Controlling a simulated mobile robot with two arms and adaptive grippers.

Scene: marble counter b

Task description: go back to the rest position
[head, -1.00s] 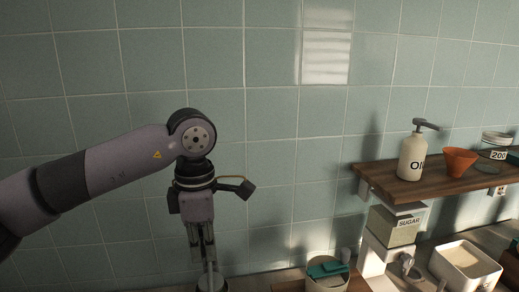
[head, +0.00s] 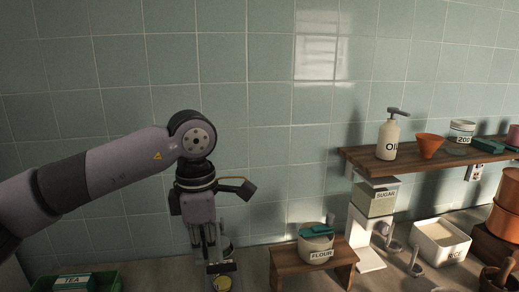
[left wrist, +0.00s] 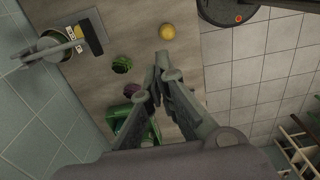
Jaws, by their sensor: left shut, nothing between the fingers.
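My left gripper (head: 209,246) hangs fingers down in front of the tiled wall, left of the middle in the head view. It is shut and empty. In the left wrist view its fingers (left wrist: 163,70) come together above the counter, with nothing held between them. My right gripper shows in neither view.
A green crate (head: 104,283) with a tea box (head: 73,283) is at lower left. A flour jar (head: 316,240) sits on a wooden stand (head: 342,262). A yellow round thing (left wrist: 167,31) lies on the counter (left wrist: 190,60).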

